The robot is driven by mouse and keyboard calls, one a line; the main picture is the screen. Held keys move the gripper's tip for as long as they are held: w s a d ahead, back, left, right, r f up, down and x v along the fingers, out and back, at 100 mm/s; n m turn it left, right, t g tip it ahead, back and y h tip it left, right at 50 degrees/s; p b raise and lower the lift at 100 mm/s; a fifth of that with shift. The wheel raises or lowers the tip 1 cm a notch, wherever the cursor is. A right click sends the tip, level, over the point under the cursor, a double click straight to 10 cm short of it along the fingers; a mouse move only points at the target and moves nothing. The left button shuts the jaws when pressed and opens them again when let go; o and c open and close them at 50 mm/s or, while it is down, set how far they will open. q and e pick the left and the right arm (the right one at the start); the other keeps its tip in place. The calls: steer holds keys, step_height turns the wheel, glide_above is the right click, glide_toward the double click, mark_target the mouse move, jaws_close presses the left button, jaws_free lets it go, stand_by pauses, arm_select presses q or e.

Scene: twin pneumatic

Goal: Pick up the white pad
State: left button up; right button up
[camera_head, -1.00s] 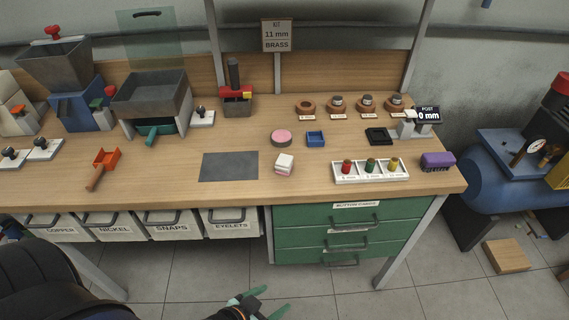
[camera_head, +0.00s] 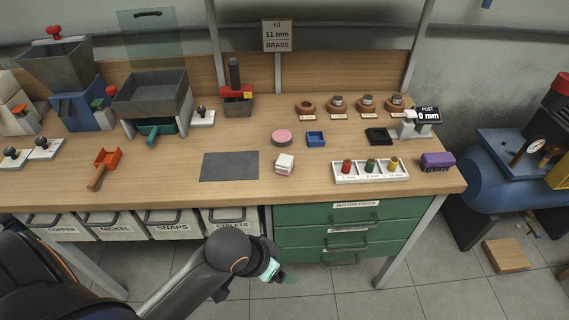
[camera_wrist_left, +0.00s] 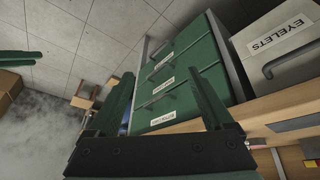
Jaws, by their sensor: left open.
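The white pad (camera_head: 285,160) is a small white block with a pinkish band on its side, lying on the bench near its front edge, right of a dark grey mat (camera_head: 229,167). My left gripper (camera_head: 285,278) is below and in front of the bench in the head view, well apart from the pad. In the left wrist view its two green fingers (camera_wrist_left: 165,98) are spread, with nothing held between them. Green bars at the left edge of that view may be part of my right gripper; I cannot tell its state.
Green drawers (camera_head: 345,232) and white bins (camera_head: 172,226) sit under the bench. Near the pad are a pink disc (camera_head: 282,137), a blue tray (camera_head: 316,139) and a white rack (camera_head: 371,178) of coloured pegs.

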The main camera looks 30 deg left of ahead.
arm_select(q)
steer(key=w+d+r, duration=0.1)
steer(key=w+r, duration=0.2)
steer(key=w, duration=0.4)
steer(key=n+y, duration=0.3)
steer(key=n, duration=0.1)
glide_toward(284, 160)
steer(key=x, duration=0.4)
steer(key=shift+w+a+f, duration=0.2)
steer(key=shift+w+a, duration=0.1)
steer(key=shift+w, duration=0.2)
steer(key=shift+s+d+x, duration=0.1)
steer(key=shift+s+x, duration=0.05)
steer(key=shift+x, duration=1.2)
steer(key=shift+s+d+x, duration=0.15)
steer(key=shift+x, duration=1.25)
steer(key=shift+f, duration=0.1)
steer(key=shift+c, duration=0.2)
jaws_close()
